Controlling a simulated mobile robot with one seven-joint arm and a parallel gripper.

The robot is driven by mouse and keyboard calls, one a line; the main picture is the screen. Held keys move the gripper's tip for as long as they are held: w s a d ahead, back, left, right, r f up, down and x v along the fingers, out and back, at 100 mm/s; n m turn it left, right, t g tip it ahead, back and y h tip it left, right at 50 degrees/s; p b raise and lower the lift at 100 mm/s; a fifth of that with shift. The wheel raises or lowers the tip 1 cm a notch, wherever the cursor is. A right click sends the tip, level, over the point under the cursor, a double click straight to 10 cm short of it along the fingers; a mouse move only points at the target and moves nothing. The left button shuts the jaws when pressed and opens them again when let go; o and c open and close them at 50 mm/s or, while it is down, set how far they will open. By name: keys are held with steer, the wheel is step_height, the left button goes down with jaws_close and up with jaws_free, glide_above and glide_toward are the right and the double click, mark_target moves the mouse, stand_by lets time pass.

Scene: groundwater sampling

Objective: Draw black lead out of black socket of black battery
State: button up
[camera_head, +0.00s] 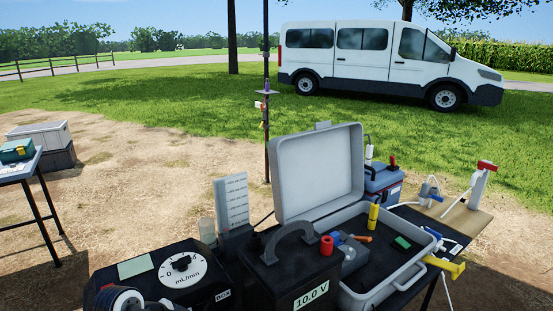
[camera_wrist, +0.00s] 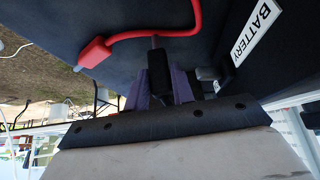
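In the wrist view the black battery (camera_wrist: 120,18) fills the upper part as a dark surface with a white BATTERY label (camera_wrist: 254,32). The black lead's plug (camera_wrist: 158,70) is between the fingers of my gripper (camera_wrist: 160,88), which look closed against both its sides. The black socket is hidden behind the plug and fingers, so I cannot tell how deep the plug sits. A red lead (camera_wrist: 93,52) curves across the battery to the left. In the head view a black case with a handle and a 10.0 V label (camera_head: 311,295) stands at the front. My gripper does not show there.
In the head view an open grey case (camera_head: 318,172) with tools stands right of the black case. A box with a mL/min dial (camera_head: 182,270) is to its left.

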jaws_close()
steer(key=shift+r+p, duration=1.85)
steer(key=shift+r, duration=0.7)
steer(key=shift+f, duration=0.1)
